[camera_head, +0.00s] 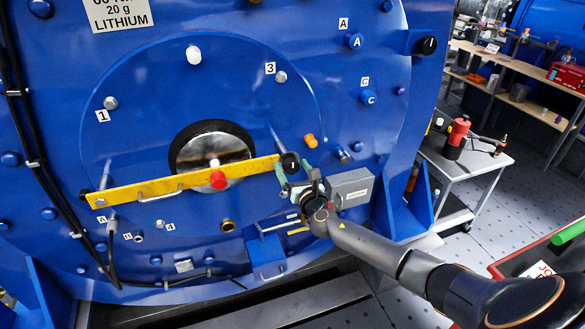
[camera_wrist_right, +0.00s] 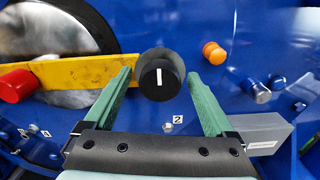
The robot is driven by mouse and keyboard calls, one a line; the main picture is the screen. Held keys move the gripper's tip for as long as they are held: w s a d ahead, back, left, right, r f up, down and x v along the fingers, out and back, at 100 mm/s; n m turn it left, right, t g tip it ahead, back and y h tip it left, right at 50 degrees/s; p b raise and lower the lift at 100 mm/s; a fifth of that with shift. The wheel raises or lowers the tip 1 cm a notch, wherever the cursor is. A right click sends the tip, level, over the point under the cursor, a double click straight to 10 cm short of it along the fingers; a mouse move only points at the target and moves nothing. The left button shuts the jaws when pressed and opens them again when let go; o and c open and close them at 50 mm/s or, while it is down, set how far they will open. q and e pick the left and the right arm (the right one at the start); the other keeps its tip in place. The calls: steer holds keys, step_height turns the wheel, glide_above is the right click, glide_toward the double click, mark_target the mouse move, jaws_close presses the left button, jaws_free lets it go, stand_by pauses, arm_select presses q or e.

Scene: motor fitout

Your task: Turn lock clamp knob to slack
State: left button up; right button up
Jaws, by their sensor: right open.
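A round black knob (camera_head: 290,162) with a white mark sits at the right end of a yellow bar (camera_head: 150,190) on the blue motor face. In the right wrist view the knob (camera_wrist_right: 160,78) shows its white line standing nearly upright. My right gripper (camera_head: 293,184) is at the knob from below. In the right wrist view its green fingers (camera_wrist_right: 159,76) are open, one on each side of the knob, with small gaps. The fingers do not appear to close on it. My left gripper is not in view.
A red knob (camera_head: 218,180) sits on the bar near the shaft disc. An orange plug (camera_head: 310,141), a silver bolt (camera_head: 344,156) and a grey box (camera_head: 350,188) stand close to my right gripper. Another black knob (camera_head: 427,45) is at upper right. A cart (camera_head: 470,165) stands right.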

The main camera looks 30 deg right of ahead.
steer(key=v, duration=1.2)
steer(key=shift+s, duration=0.25)
steer(key=shift+a, duration=0.1)
steer(key=s+a+f+m+g+y, duration=0.25)
steer(key=s+a+f+m, duration=0.25)
steer(key=f+m, duration=0.25)
steer(key=s+a+f+m+g+y, duration=0.1)
steer(key=s+a+f+m+g, duration=0.3)
steer(key=s+a+f+m, duration=0.25)
steer(key=s+a+f+m+g+y, duration=0.1)
steer(key=s+a+f+m, duration=0.2)
steer(key=m, duration=0.5)
steer(key=s+a+f+m+y, duration=0.2)
steer(key=s+a+f+m, duration=0.1)
steer(key=s+m, duration=0.4)
steer(key=shift+s+a+f+m+g, duration=0.25)
steer(key=shift+s+a+m+g, duration=0.15)
steer(key=shift+a, duration=0.45)
